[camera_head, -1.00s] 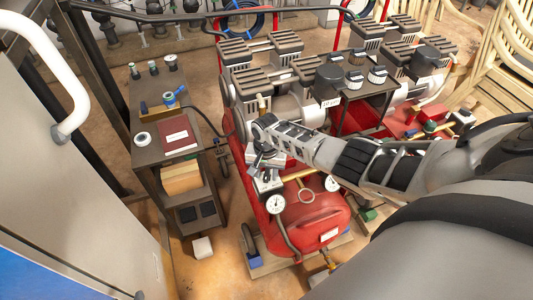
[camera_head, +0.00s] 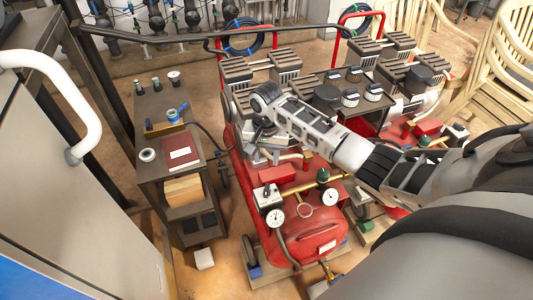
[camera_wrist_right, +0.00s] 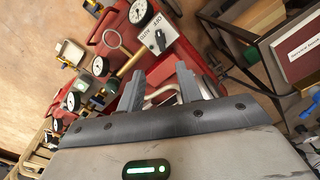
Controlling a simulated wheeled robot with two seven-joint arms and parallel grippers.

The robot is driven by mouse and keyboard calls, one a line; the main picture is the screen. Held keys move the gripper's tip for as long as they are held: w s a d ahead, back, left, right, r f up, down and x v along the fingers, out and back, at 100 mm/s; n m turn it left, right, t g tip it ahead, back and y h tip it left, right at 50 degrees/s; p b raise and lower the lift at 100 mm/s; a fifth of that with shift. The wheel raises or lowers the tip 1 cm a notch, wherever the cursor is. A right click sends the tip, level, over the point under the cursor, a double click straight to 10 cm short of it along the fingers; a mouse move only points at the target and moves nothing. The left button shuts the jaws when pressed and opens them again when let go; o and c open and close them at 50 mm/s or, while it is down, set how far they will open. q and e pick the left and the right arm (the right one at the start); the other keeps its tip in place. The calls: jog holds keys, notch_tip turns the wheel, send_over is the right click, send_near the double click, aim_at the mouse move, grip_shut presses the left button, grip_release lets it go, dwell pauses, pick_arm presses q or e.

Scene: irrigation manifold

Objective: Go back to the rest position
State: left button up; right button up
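My right arm reaches in from the right in the head view. Its gripper (camera_head: 262,150) is above the back-left part of the red compressor tank (camera_head: 290,238), apart from the grey switch box (camera_head: 267,197). In the right wrist view the two fingers of the gripper (camera_wrist_right: 160,85) stand apart with nothing held between them. The switch box, lettered OFF and AUTO, also shows there (camera_wrist_right: 156,38), beyond the fingertips. My left gripper is in neither view.
A dark cart (camera_head: 150,168) with a red book (camera_head: 180,150) and a blue-handled valve (camera_head: 174,114) stands left of the compressor. Gauges (camera_head: 275,218) stick up from the tank. A white door (camera_head: 75,215) is at far left; stacked chairs (camera_head: 505,65) are at right.

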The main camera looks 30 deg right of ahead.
dwell(0.4)
jog(key=s+a+f+n+t, duration=0.2)
jog(key=s+a+n, duration=0.5)
jog(key=s+a, duration=0.45)
jog(key=s+d+r+n+t, duration=0.1)
jog(key=s+r+n, duration=0.1)
jog(key=s+r, duration=0.3)
jog(key=s+d+r+n+t, duration=0.1)
jog(key=s+r+n, duration=0.15)
jog(key=s, duration=0.55)
jog(key=w+a+f+t+y, duration=0.2)
jog(key=w+a+f+t, duration=0.3)
jog(key=w+f+t, duration=0.1)
jog(key=shift+a+f+y, duration=0.15)
jog(key=shift+f+y, duration=0.25)
jog(key=shift+f, duration=0.35)
